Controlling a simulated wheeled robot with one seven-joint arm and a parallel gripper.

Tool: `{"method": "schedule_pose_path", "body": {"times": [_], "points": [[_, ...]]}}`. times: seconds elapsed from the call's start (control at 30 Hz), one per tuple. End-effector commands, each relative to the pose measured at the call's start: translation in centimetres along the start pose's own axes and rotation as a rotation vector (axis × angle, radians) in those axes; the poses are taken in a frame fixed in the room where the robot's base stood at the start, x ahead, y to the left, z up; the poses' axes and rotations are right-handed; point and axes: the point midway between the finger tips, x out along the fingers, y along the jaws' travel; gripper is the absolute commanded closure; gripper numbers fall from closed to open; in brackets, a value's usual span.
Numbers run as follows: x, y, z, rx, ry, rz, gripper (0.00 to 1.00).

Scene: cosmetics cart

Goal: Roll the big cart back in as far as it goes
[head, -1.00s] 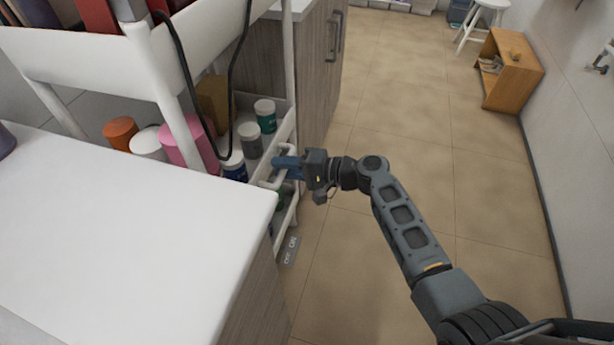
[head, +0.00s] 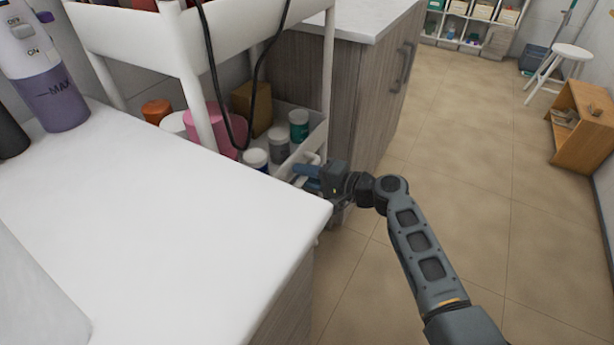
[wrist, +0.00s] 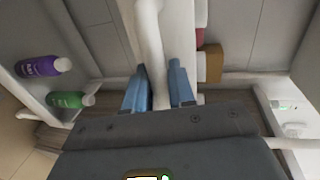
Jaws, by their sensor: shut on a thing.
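The big cart (head: 205,70) is a white frame with shelves, standing in the gap between a white-topped counter and a wooden cabinet. Its lower shelf holds several jars and bottles, including a green-and-white jar (head: 299,125). My gripper (head: 304,174) is at the cart's outer end by the lower shelf, shut on its white handle (head: 313,158). In the wrist view, the blue fingers of my gripper (wrist: 158,92) lie on both sides of the white handle bar (wrist: 150,45). The counter corner hides the cart's lower part and wheels.
The white counter (head: 170,240) fills the left foreground, its corner close to my gripper. The wooden cabinet (head: 335,90) with dark handles stands beyond the cart. Tiled floor (head: 470,150) is open to the right. A wooden box shelf (head: 585,130) and white stool (head: 560,65) stand farther off.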

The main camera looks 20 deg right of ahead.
Motion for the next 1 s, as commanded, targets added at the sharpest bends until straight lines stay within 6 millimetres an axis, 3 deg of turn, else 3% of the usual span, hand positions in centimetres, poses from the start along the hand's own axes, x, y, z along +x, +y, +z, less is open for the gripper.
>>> {"method": "schedule_pose_path", "body": {"times": [0.13,0.17,0.33,1.0], "points": [[0.39,0.16,0.52,-0.002,-0.01,0.004,1.0],[0.4,0.15,0.54,-0.002,-0.011,0.004,0.73],[0.32,0.02,0.39,-0.002,-0.008,0.002,0.58],[0.17,-0.14,0.19,-0.002,-0.005,-0.001,0.58]]}}
